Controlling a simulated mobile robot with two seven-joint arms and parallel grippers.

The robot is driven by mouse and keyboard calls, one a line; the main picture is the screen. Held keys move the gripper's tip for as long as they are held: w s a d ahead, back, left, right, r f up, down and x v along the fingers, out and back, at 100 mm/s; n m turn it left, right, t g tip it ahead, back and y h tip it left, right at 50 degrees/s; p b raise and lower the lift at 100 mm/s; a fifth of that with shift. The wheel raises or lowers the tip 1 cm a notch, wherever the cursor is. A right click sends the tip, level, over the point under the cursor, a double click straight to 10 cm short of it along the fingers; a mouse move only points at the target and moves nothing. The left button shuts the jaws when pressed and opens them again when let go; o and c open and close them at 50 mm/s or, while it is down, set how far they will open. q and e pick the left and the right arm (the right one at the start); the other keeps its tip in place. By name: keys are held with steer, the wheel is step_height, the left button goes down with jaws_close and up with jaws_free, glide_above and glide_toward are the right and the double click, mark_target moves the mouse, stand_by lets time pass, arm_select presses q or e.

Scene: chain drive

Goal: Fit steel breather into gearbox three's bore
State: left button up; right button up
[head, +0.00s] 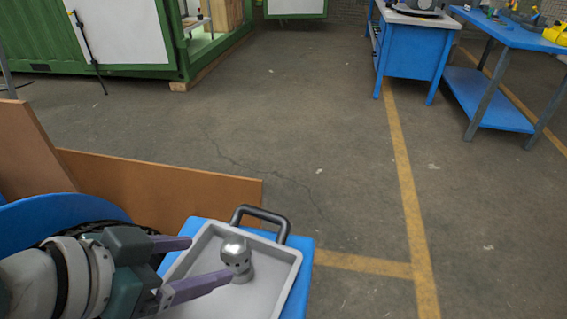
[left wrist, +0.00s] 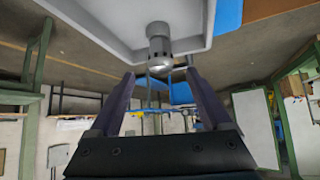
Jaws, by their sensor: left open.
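The steel breather (head: 236,254), a shiny domed cap with small holes on a narrower body, stands upright in a light grey tray (head: 196,262). My left gripper (head: 211,257) is open, its purple fingers pointing at the breather from the left in the head view. One fingertip overlaps the breather's lower part in that view. In the left wrist view, which shows the scene upside down, the breather (left wrist: 158,45) lies just beyond and between the open fingertips of the gripper (left wrist: 160,74). No hold on it shows. Gearbox three and my right gripper are not in view.
The tray sits on a blue cart top (head: 302,262) with a dark handle (head: 262,218). Brown panels (head: 150,187) stand behind it at left. Blue workbenches (head: 415,50) are far right, and a green container (head: 150,75) is far left. The floor between is clear.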

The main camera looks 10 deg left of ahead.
mark_target(225, 254)
arm_select(q)
steer(key=x, duration=0.1)
steer(key=b+x, duration=0.1)
steer(key=x, duration=0.1)
steer(key=shift+w+a+f, duration=0.15)
steer(key=shift+w+f, duration=0.05)
steer(key=shift+f, duration=0.1)
steer(key=shift+d+b+x, duration=0.2)
steer(key=shift+b+x, duration=0.45)
steer(key=shift+x, duration=2.05)
steer(key=shift+r, duration=0.1)
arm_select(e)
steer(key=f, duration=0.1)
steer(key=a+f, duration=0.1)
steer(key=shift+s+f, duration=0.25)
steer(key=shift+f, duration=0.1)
arm_select(q)
steer(key=shift+c, duration=0.2)
steer(key=c, duration=0.4)
jaws_close()
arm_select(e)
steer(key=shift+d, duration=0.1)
